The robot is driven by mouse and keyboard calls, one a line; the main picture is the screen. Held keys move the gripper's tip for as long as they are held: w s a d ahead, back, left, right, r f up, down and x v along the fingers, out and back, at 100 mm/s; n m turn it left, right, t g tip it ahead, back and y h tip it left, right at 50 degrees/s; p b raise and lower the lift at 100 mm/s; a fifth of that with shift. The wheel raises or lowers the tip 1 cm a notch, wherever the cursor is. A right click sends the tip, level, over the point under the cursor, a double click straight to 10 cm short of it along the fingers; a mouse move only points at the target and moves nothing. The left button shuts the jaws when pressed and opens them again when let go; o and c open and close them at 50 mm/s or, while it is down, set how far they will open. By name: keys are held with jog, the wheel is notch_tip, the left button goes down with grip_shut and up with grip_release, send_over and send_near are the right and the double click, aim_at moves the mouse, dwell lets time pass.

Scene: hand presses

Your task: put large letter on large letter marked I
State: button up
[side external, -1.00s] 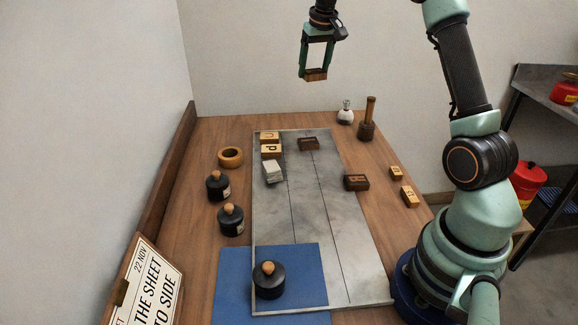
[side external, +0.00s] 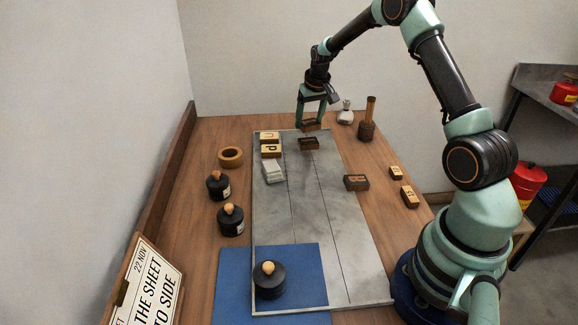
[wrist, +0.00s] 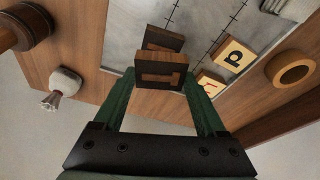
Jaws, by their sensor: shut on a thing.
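My gripper (side external: 311,120) is shut on a dark brown letter block (side external: 312,127), held above the back end of the grey slab. In the wrist view the held block (wrist: 160,76) sits between the green fingers and shows a lighter I-like mark on the side facing the camera. Another dark letter block (side external: 308,145) lies on the slab just below and in front of it; its top edge also shows behind the held block in the wrist view (wrist: 164,38). Its letter is hidden or too small to read. The two blocks look apart in the side view.
Light letter blocks (side external: 271,151) and a pale stack (side external: 274,172) stand on the slab's left. Another dark block (side external: 356,183) lies to its right. A wooden-handled tool (side external: 368,122) and a small flask (side external: 346,114) stand back right. The slab's (side external: 320,215) middle is clear.

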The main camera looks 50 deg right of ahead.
aim_at(309, 131)
jog(key=shift+f, duration=2)
jog(key=shift+f, duration=0.15)
jog(key=o, duration=1.3)
